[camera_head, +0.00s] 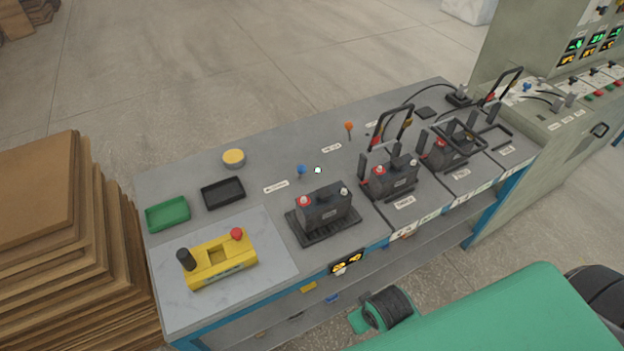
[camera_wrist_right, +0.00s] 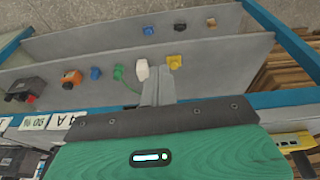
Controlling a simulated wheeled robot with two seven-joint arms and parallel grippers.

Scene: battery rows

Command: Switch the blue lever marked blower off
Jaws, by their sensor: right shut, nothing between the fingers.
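The blue lever (camera_head: 302,169) stands on the grey bench top, behind a dark battery (camera_head: 324,208) on a black tray. A white label (camera_head: 276,186) lies just left of it; its print is too small to read. A small pale-green lit spot (camera_head: 318,170) is right of the lever. An orange-topped lever (camera_head: 349,126) stands farther back with its own label (camera_head: 332,148). My right gripper (camera_wrist_right: 158,88) is shut and empty in the right wrist view, with the lower shelf behind it, away from the blue lever. My left gripper is not in view.
More batteries (camera_head: 395,177) with black handles stand to the right. A yellow control box (camera_head: 220,260), a green tray (camera_head: 167,213) and a black tray (camera_head: 223,192) are at the left. Small parts lie on the shelf (camera_wrist_right: 225,75) below. Bench top around the blue lever is mostly clear.

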